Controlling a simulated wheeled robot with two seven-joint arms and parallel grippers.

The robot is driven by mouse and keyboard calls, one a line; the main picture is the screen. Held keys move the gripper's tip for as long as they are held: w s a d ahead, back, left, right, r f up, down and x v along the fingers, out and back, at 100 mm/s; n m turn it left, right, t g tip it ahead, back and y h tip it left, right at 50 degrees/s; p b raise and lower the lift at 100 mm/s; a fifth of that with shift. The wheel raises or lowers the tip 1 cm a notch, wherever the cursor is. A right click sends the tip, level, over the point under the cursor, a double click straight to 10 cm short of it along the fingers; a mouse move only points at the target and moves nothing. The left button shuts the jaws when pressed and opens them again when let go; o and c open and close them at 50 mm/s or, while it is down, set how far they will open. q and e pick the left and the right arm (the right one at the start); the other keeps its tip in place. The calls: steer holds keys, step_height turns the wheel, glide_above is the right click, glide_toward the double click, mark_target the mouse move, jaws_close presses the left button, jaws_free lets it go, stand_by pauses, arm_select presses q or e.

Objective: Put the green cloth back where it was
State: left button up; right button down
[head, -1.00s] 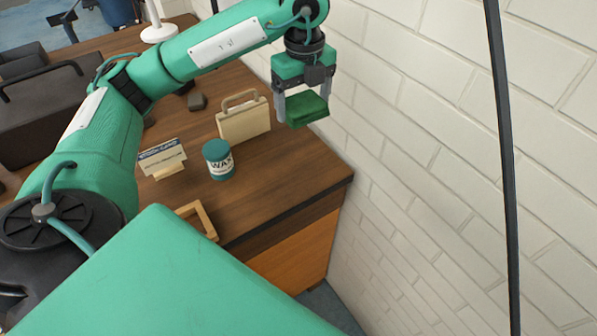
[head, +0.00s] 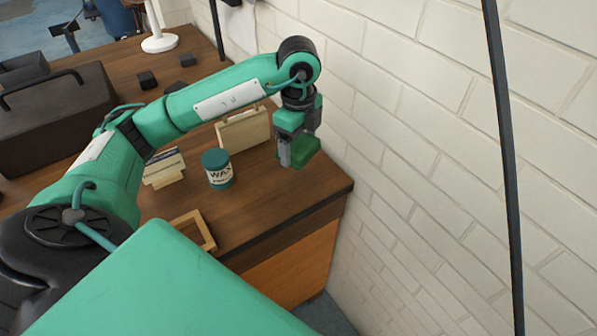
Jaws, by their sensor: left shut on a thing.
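The green cloth (head: 305,148) is a folded, block-like piece held between the fingers of my left gripper (head: 297,150). The gripper points down near the right end of the wooden bench top (head: 285,197), close to the white brick wall. The cloth looks a little above the bench top; whether it touches the wood I cannot tell. My right gripper is not in view.
A wax tin (head: 218,168) stands left of the cloth. A small sign (head: 163,168), an open wooden frame (head: 192,229) and a dark toolbox (head: 55,118) are further left. The front right bench top is clear.

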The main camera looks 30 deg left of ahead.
arm_select(q)
glide_above(299, 182)
step_height(299, 182, down, 6)
steer(key=shift+a+r, duration=0.1)
steer(key=shift+r, duration=0.15)
step_height(299, 182, down, 4)
steer(key=shift+r+p, duration=0.1)
steer(key=shift+p, duration=0.45)
steer(key=shift+f, duration=0.5)
steer(key=o, duration=0.9)
steer(key=shift+r, duration=0.1)
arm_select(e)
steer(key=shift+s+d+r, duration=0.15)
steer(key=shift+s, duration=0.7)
